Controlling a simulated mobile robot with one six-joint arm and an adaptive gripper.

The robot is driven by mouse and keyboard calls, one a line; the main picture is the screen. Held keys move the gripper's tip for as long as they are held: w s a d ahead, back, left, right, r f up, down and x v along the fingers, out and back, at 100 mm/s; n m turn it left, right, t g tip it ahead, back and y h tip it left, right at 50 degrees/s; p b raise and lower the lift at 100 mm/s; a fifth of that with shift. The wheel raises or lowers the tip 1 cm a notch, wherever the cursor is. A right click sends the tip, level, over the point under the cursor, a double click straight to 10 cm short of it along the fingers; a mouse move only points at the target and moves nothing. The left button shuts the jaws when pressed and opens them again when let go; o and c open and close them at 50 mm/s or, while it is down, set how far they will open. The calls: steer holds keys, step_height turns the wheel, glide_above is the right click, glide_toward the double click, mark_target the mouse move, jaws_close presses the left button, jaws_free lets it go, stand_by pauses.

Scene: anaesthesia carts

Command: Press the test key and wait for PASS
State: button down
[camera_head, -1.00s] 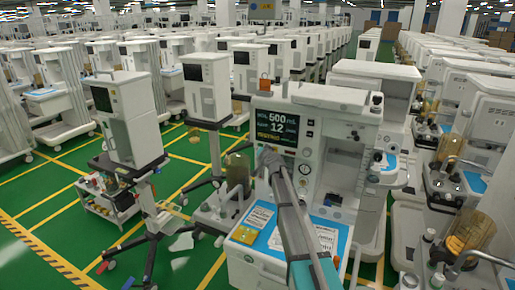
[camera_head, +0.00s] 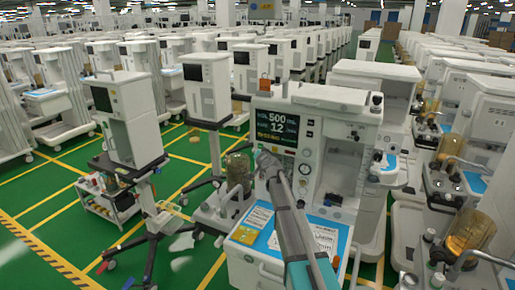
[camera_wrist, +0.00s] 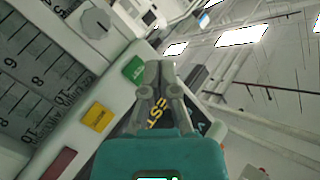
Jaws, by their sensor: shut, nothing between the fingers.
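The anaesthesia cart's dark screen (camera_head: 276,128) shows 500 mL and 12, with a yellow line that seems to read TESTING. No PASS is legible. In the wrist view, part of that yellow text shows on the screen (camera_wrist: 153,113) behind my fingers. A green key (camera_wrist: 133,69), a yellow key (camera_wrist: 98,117) and a dark red key (camera_wrist: 59,163) sit in a row on the panel. My gripper (camera_wrist: 160,66) is shut and empty, its tips beside the green key; I cannot tell whether they touch it. In the head view, my gripper (camera_head: 264,157) is just below the screen.
The cart's work surface (camera_head: 246,236) holds printed sheets on a blue mat. An orange block (camera_head: 264,85) stands above the screen. A monitor stand (camera_head: 131,125) is at left, and more carts (camera_head: 485,140) stand close on the right. Green floor shows at left.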

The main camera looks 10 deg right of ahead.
steer(key=shift+s+a, duration=0.85)
steer(key=shift+s, duration=0.25)
steer(key=s+a+f+n+g+y, duration=0.1)
steer(key=s+a+f+n+g, duration=0.3)
steer(key=s, duration=0.5)
steer(key=s+a+f+n+g+y, duration=0.15)
steer(key=s+f+g, duration=0.35)
steer(key=s, duration=0.5)
steer(key=s+d+f+g+h, duration=0.2)
steer(key=s+f+g, duration=0.1)
steer(key=s, duration=0.9)
steer(key=s+d+f+g+h, duration=0.3)
steer(key=s+f+g, duration=0.1)
steer(key=s, duration=0.8)
steer(key=shift+s, duration=0.25)
steer(key=shift+d, duration=0.1)
